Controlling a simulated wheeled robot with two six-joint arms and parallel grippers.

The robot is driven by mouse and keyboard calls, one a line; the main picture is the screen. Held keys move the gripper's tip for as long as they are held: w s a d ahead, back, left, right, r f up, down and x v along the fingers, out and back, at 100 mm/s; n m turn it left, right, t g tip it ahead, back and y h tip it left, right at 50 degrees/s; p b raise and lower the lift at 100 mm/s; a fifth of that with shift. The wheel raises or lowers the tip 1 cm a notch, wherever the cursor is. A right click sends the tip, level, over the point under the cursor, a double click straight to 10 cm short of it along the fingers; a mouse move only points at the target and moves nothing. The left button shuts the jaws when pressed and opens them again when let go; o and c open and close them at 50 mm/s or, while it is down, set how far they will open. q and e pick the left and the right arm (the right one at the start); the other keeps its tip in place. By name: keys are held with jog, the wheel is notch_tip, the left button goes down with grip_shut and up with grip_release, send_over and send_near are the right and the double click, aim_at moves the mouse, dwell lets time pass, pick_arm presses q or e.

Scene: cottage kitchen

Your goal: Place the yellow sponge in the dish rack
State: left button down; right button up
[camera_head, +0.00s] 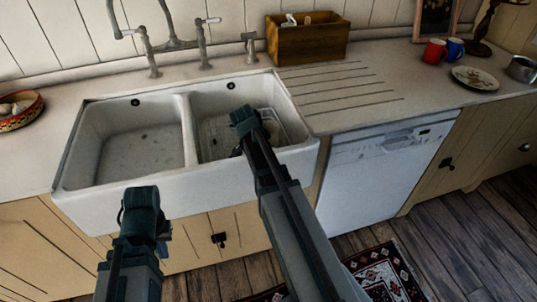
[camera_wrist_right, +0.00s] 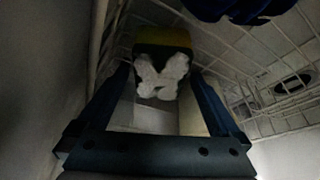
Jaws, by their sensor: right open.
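The white wire dish rack (camera_head: 215,135) sits inside the right sink basin. My right arm reaches over that basin and hides part of the rack; its fingertips are down in there. In the right wrist view, the right gripper (camera_wrist_right: 158,100) is open amid the rack's wires (camera_wrist_right: 110,45). A yellow block (camera_wrist_right: 163,38), likely the sponge, lies between and just beyond its fingertips. A white lobed shape (camera_wrist_right: 161,75) shows in front of the yellow; I cannot tell what it is. My left gripper (camera_head: 162,242) hangs in front of the left basin; its jaws are unclear.
The empty left basin (camera_head: 130,145) adjoins the right one across a divider. Taps (camera_head: 175,42) stand behind. A wooden box (camera_head: 307,40) and ridged drainboard (camera_head: 340,90) lie right, then a red mug (camera_head: 434,52), blue mug (camera_head: 454,49) and plate (camera_head: 474,78). A bowl (camera_head: 18,110) is left.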

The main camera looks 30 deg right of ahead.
pick_arm(q)
notch_tip(320, 180, up, 10)
jog(key=p, duration=0.8)
jog(key=shift+f+p, duration=0.25)
jog(key=shift+p, duration=0.05)
pick_arm(e)
jog(key=v, duration=1)
jog(key=shift+r, duration=0.15)
